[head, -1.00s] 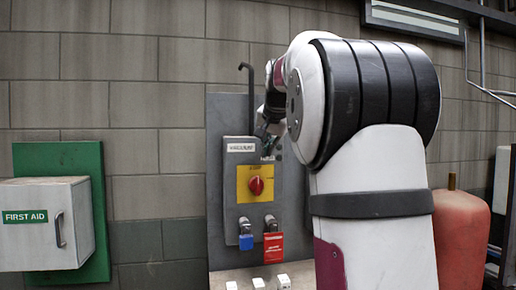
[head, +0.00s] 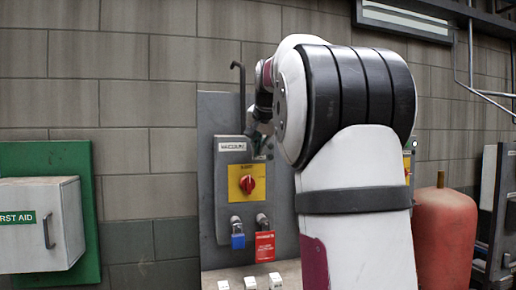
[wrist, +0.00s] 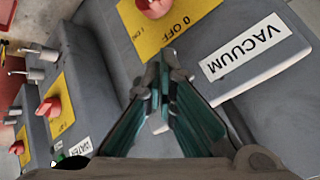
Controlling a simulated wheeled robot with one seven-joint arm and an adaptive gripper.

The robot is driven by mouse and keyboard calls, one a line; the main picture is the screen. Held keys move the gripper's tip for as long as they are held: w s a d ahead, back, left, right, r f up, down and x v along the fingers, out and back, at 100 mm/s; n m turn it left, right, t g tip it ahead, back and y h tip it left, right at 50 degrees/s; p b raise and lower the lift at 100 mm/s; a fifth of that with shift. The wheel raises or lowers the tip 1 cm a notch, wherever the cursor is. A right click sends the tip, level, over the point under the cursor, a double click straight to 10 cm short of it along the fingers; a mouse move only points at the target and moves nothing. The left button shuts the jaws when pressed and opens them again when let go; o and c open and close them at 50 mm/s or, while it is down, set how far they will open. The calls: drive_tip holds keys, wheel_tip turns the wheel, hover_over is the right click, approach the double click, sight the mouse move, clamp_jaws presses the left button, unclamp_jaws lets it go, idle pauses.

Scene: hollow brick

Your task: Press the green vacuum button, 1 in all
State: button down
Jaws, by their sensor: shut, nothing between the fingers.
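The grey vacuum box (head: 224,206) is on the wall panel, with a white VACUUM label (head: 232,146) and a red knob (head: 247,184) on a yellow plate. In the wrist view the VACUUM label (wrist: 246,47) is to the right of my gripper (wrist: 160,62), and the red knob (wrist: 155,6) is at the top. My gripper is shut and empty, its teal fingers together close over the box. In the head view my gripper (head: 262,148) is just right of the label, partly behind my arm. I cannot make out the green vacuum button; the gripper may cover it.
A second box with a WATER label (wrist: 72,150) and red knobs is at left in the wrist view, with a small green spot beside the label. Blue (head: 238,241) and red (head: 265,246) tags hang below the vacuum box. A first-aid cabinet (head: 40,225) is at left, a red tank (head: 443,240) at right.

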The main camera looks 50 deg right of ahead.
drive_tip(key=shift+w, duration=0.1)
idle(0.6)
drive_tip(key=shift+w+d, duration=0.2)
drive_tip(key=shift+w, duration=0.05)
drive_tip(key=shift+w+d, duration=0.25)
drive_tip(key=shift+w, duration=0.1)
idle(0.8)
idle(0.3)
drive_tip(key=shift+s+a+p, duration=0.3)
drive_tip(key=shift+s+a, duration=0.15)
drive_tip(key=shift+s, duration=0.25)
drive_tip(key=s+a, duration=0.1)
drive_tip(key=s, duration=0.2)
drive_tip(key=s+a, duration=0.1)
drive_tip(key=shift+s+a, duration=0.15)
drive_tip(key=shift+a, duration=0.15)
drive_tip(key=shift+a, duration=0.1)
idle(0.8)
